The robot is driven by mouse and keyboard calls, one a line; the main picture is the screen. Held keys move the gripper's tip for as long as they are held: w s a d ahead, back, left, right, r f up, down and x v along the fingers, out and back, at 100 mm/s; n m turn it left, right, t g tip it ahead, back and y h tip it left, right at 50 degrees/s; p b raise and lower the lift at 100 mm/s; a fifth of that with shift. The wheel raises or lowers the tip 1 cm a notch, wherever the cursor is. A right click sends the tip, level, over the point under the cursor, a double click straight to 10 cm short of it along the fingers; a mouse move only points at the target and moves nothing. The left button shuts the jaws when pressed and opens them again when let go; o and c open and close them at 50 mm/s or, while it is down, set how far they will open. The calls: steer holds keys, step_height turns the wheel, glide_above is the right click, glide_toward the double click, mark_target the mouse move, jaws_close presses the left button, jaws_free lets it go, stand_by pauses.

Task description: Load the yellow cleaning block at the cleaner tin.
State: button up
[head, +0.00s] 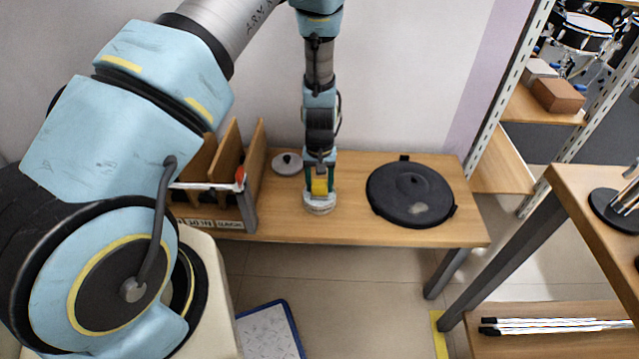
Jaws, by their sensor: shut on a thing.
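The yellow cleaning block (319,187) is between the fingers of my gripper (320,190), which is shut on it. The gripper points straight down over the wooden bench. Directly below the block is a small round pale tin (320,205), which looks like the cleaner tin. The block's lower end is at the tin's top; I cannot tell whether it touches what is inside. A grey round lid with a dark knob (287,163) lies on the bench to the left and behind.
A black round mesh pad (411,193) with a pale smudge lies on the bench (350,227) at right. A wooden divided rack (250,203) stands close at left. Another table (590,205) is at far right. A blue-edged mat (268,335) lies on the floor.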

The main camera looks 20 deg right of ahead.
mark_target(319, 183)
steer(key=shift+r+p, duration=2.7)
steer(key=shift+r, duration=0.8)
steer(key=shift+f, duration=0.1)
